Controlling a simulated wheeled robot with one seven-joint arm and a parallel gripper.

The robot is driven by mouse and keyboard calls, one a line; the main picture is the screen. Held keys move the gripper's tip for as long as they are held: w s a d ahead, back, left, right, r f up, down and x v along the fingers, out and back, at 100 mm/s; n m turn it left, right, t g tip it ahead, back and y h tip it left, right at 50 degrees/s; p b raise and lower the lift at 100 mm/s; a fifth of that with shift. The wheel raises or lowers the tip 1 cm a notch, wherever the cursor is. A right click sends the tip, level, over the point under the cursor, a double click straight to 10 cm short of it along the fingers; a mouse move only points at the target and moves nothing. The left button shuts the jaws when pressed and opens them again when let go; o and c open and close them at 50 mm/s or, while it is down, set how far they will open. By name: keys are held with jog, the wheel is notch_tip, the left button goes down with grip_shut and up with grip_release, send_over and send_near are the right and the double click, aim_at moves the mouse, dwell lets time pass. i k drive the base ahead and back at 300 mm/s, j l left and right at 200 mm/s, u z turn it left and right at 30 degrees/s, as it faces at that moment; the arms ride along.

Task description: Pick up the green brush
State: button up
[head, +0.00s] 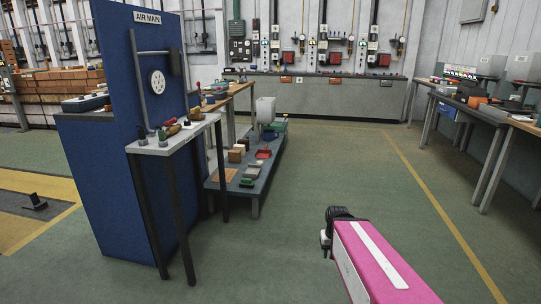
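I cannot pick out the green brush for certain at this size. A small narrow green item (162,135) stands on the near narrow table (167,148) beside the blue panel, among small brown and red items. A low green item (247,183) lies at the near end of the low grey platform (253,200). My pink arm reaches in from the bottom right, over open floor and well apart from both. Its dark end, my gripper (327,238), shows only in part, and its fingers cannot be made out.
The blue panel (105,190) stands tall at the left. Workbenches (470,106) with clutter line the right, and a long grey counter (330,95) runs along the back wall. The green floor (330,165) between the platform and right benches is clear.

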aim_at(245, 183)
jog(key=i+j+u, duration=0.15)
jog(key=i+u, duration=0.15)
jog(key=i, duration=0.4)
jog(key=i+u, duration=0.35)
jog(key=i, duration=0.35)
jog(key=i+j+z, duration=0.4)
jog(key=i, duration=0.3)
jog(key=i+j+z, duration=0.45)
jog(key=i+j, duration=0.15)
